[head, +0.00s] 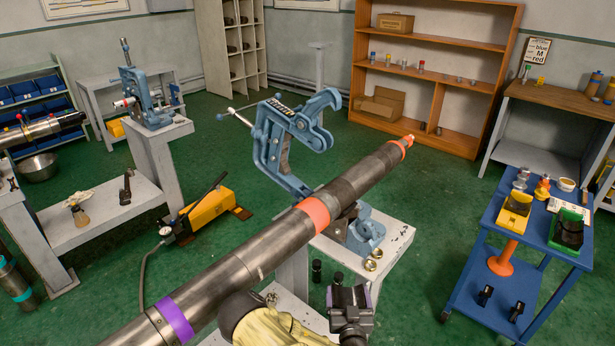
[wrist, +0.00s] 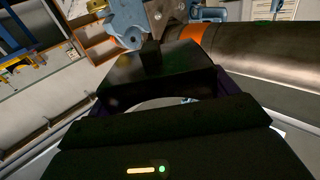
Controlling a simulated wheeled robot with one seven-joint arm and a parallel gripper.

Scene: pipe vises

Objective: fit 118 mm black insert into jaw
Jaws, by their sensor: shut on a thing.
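My gripper (head: 350,312) is low in the middle of the head view, just right of the long pipe. It is shut on a black insert (wrist: 150,78), a dark block with a small raised tab on top. In the head view the insert is small and dark at the gripper's end. The blue vise (head: 290,140) stands beyond, its hooked upper frame raised and swung open; part of it also shows at the top of the wrist view (wrist: 128,20). The steel pipe (head: 245,262) with an orange band crosses the vise base and hides much of its lower jaw.
A blue cart (head: 548,262) at right carries a yellow tray (head: 514,214) and a green tray holding a black piece (head: 569,229). A yellow hand pump (head: 207,212) stands on the floor at left.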

